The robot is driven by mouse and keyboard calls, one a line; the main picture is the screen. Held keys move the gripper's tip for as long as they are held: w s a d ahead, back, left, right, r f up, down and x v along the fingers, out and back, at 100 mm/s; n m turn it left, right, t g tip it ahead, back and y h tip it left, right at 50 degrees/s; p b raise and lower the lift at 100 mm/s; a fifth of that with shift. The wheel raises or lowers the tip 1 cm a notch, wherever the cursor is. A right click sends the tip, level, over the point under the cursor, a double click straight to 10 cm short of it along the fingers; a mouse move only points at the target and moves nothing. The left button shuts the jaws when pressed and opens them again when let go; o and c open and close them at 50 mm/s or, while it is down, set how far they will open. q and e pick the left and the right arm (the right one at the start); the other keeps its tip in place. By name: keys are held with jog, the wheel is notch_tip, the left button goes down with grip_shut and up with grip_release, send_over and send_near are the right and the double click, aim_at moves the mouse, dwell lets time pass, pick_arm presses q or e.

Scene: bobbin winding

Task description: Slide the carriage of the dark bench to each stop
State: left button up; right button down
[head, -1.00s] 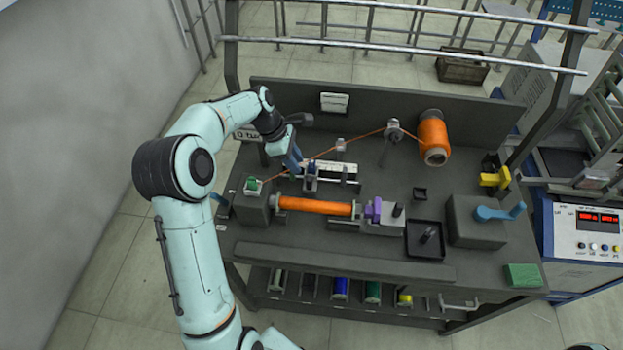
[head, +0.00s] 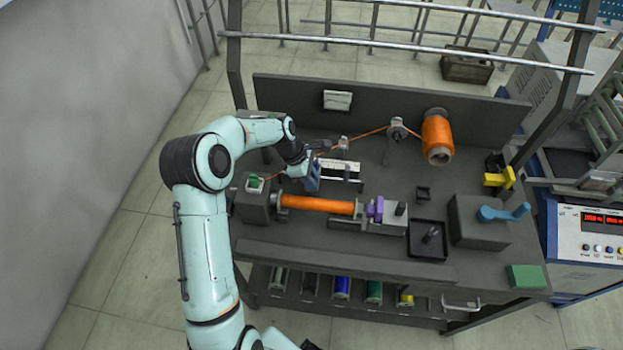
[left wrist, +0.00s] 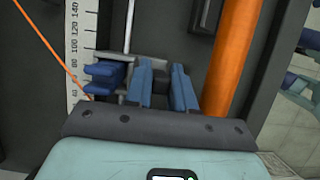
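On the dark bench (head: 350,262), a white scale (head: 341,171) lies behind the orange-wound bobbin (head: 318,204). My left gripper (head: 312,181) is low at the scale's left end and hides most of the carriage in the head view. In the left wrist view, the carriage's blue guide part (left wrist: 104,76) sits beside the numbered scale (left wrist: 82,50) on a thin rod (left wrist: 129,28). My left gripper's two blue fingers (left wrist: 162,88) are apart, with a dark block (left wrist: 161,76) between them. Whether they touch it I cannot tell. My right gripper is not in view.
Orange thread runs from the orange spool (head: 437,138) past a guide (head: 397,130) to the bench's left. A green block (head: 527,277) lies front right.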

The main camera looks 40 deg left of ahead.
pick_arm(q)
jog(key=shift+s+a, duration=0.35)
jog(key=shift+a, duration=0.35)
jog(key=shift+s+a, duration=0.35)
jog(key=shift+a, duration=0.35)
grip_shut()
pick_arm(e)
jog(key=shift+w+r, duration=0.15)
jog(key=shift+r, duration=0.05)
pick_arm(q)
jog(key=shift+o, duration=2.4)
grip_release()
jog(key=p+v, duration=0.1)
jog(key=v, duration=1.2)
jog(key=shift+r, duration=0.2)
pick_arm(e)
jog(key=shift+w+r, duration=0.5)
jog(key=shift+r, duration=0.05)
pick_arm(q)
jog(key=shift+s, duration=0.1)
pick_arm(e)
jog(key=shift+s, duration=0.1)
